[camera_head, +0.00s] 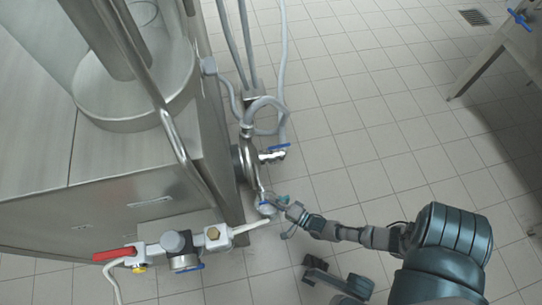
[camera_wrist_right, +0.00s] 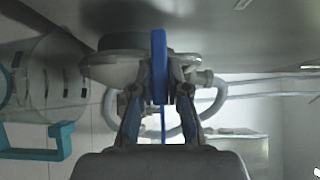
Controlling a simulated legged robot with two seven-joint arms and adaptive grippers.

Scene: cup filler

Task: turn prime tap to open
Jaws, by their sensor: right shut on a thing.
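The tap at my right gripper, which I take to be the prime tap, has a flat blue handle (camera_wrist_right: 159,65). In the wrist view the handle stands upright between the two fingers. My right gripper (camera_wrist_right: 160,98) is shut on this handle, one finger on each side. In the head view my right gripper (camera_head: 280,203) reaches in from the right to a pale fitting (camera_head: 266,208) below the pump at the machine's side. The handle is mostly hidden there, so I cannot tell its turn angle. My left gripper is not in view.
A steel machine (camera_head: 130,200) fills the left. Above my gripper another valve has a blue handle (camera_head: 277,148), beside a looped grey hose (camera_head: 268,103). A red-handled valve (camera_head: 114,254) sits at the machine's front. Tiled floor (camera_head: 370,140) is open to the right, up to a steel table (camera_head: 490,60).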

